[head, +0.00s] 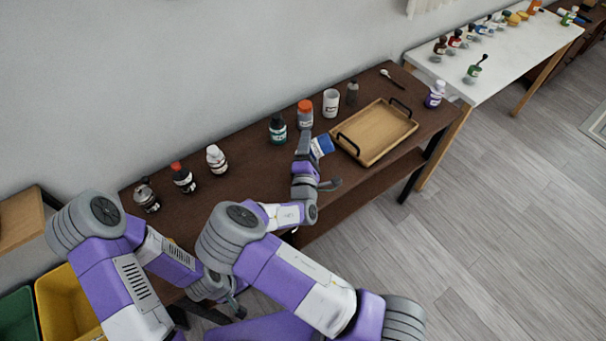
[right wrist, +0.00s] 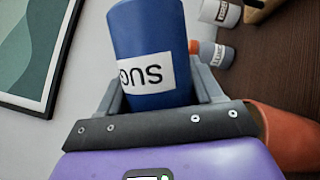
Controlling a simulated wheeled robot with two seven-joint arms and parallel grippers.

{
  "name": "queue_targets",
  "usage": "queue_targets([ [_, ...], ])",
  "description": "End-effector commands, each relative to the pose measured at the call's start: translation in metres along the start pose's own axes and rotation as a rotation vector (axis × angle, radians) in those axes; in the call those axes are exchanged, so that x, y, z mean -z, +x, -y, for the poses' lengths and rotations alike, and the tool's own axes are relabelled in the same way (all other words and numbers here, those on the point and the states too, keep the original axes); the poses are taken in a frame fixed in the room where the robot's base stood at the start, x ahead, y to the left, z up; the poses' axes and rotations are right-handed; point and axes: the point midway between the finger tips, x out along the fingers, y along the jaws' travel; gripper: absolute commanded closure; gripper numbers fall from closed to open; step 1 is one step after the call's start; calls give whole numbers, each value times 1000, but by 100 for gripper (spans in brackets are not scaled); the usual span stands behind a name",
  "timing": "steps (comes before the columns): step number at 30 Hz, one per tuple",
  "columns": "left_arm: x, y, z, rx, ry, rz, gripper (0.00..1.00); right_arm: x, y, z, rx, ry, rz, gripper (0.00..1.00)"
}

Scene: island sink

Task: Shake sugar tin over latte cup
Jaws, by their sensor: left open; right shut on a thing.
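The blue sugar tin (head: 325,144) with a white label is in my right gripper (head: 308,150), above the brown table. In the right wrist view the tin (right wrist: 150,45) sits between the two fingers, its label partly readable and upside down. An orange-brown rounded thing (right wrist: 292,138) shows beside the right gripper, cut off; I cannot tell whether it is the latte cup. A white cup-like container (head: 331,102) with a small label stands at the back of the table, apart from the tin. My left gripper (head: 238,305) is open and empty, low in front of the table.
A wooden tray (head: 352,149) with black handles lies right of the tin. An orange-capped jar (head: 305,113), a dark bottle (head: 277,130) and a white bottle (head: 216,159) stand along the back. A purple bottle (head: 435,95) is at the right end. A white table (head: 500,64) stands beyond.

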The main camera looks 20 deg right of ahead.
Motion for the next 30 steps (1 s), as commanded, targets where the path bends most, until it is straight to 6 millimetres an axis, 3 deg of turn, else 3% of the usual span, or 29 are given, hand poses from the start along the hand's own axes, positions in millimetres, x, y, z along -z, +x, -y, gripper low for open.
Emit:
queue_targets([
  [4, 0, -9, -3, 0, 0, 0, 5, -3, 1, -8, 30, 75, 2, 69],
  [10, -2, -41, -15, 0, 0, 0, 5, -12, 5, -29, 171, 419, 5, 69],
  [15, -2, -52, -20, 0, 0, 0, 5, -14, 6, -35, 262, 635, 4, 69],
  [26, -2, -52, -19, 0, 0, 0, 5, -13, 5, -34, 283, 688, 1, 69],
  [30, -3, -60, -23, 0, 0, 0, 5, -18, 7, -42, 337, 820, 6, 69],
])
